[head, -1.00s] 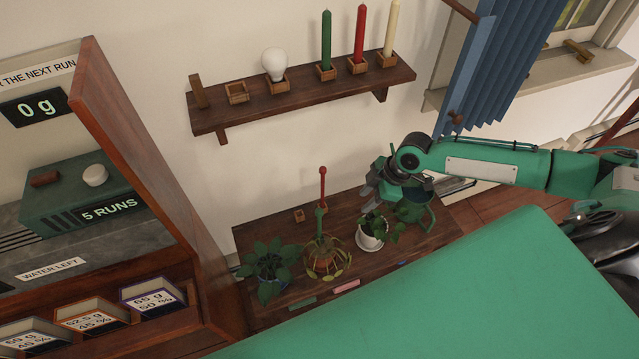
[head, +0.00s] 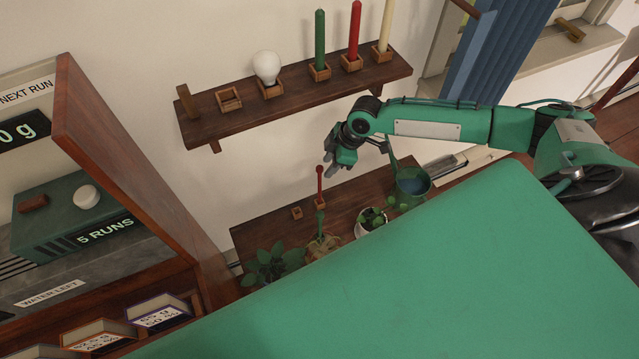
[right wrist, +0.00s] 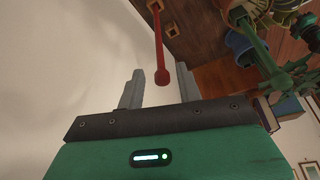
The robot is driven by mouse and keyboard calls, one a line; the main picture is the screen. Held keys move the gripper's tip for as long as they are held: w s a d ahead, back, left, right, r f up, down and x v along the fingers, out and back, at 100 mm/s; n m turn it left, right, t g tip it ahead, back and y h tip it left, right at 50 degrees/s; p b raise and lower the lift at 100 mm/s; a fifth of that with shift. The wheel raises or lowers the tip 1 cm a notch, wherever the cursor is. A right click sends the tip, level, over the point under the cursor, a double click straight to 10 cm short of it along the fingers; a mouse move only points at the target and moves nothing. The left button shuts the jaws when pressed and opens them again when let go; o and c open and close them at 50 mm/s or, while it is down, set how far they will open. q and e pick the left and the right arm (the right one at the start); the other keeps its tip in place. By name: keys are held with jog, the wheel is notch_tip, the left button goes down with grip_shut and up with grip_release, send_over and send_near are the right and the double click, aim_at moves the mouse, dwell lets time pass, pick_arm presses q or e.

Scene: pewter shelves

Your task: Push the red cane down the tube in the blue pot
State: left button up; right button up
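The red cane (head: 319,185) stands upright on the low wooden table, with a round knob on top. In the right wrist view the cane (right wrist: 159,45) rises from a small wooden socket, its knob between my finger lines. My right gripper (head: 331,169) is open and empty, close to the knob in the head view; contact is not visible. The fingers (right wrist: 158,88) are apart in the right wrist view. The leafy plant (head: 268,264) at the left of the table hides most of its pot. A bluish pot (right wrist: 238,42) shows in the right wrist view. The tube is not clear. My left gripper is not in view.
An empty wooden socket (head: 296,213) is left of the cane. A green cane (head: 320,222), a white pot (head: 370,228) and a green watering can (head: 411,182) stand nearby. A wall shelf (head: 300,98) with candles and a bulb hangs above. A wooden cabinet side (head: 130,165) bounds the left.

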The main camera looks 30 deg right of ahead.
jog(key=a, duration=0.1)
send_over(320, 189)
jog(key=shift+w+a+f+p, duration=0.1)
jog(key=shift+w+f+p, duration=0.05)
jog(key=shift+f, duration=0.65)
jog(key=shift+w+a+f+p, duration=0.1)
jog(key=shift+w+f, duration=0.05)
jog(key=shift+f, duration=0.6)
jog(key=shift+w+a+f+p, duration=0.1)
jog(key=shift+w+f+p, duration=0.05)
jog(key=shift+f, duration=0.65)
jog(key=shift+d, duration=0.1)
grip_shut()
